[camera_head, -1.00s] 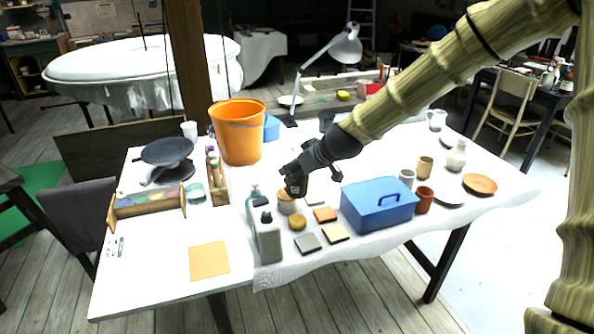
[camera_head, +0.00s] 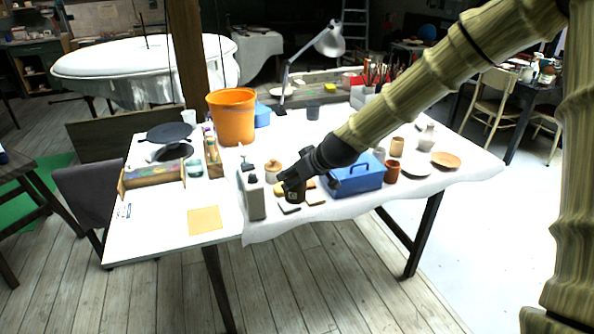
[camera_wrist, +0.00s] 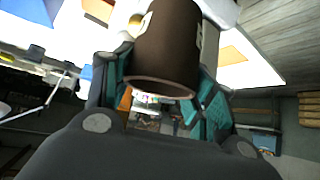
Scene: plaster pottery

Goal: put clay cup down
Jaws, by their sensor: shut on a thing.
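The clay cup (camera_wrist: 166,50) is dark brown with a pale mark on its side. In the wrist view it sits between the two teal-padded fingers of my gripper (camera_wrist: 160,95), which is shut on it. In the head view my gripper (camera_head: 291,180) is over the front edge of the white table (camera_head: 222,192), with the dark cup (camera_head: 295,192) at its end. Small tiles lie just below and beside the cup in the picture. Whether the cup touches anything beneath it cannot be told.
A grey bottle (camera_head: 254,198) stands just left of the cup. A blue toolbox (camera_head: 356,178) and a reddish cup (camera_head: 391,171) are to the right. An orange bucket (camera_head: 232,117) stands farther back. Bare table surrounds an orange sheet (camera_head: 205,220) at left.

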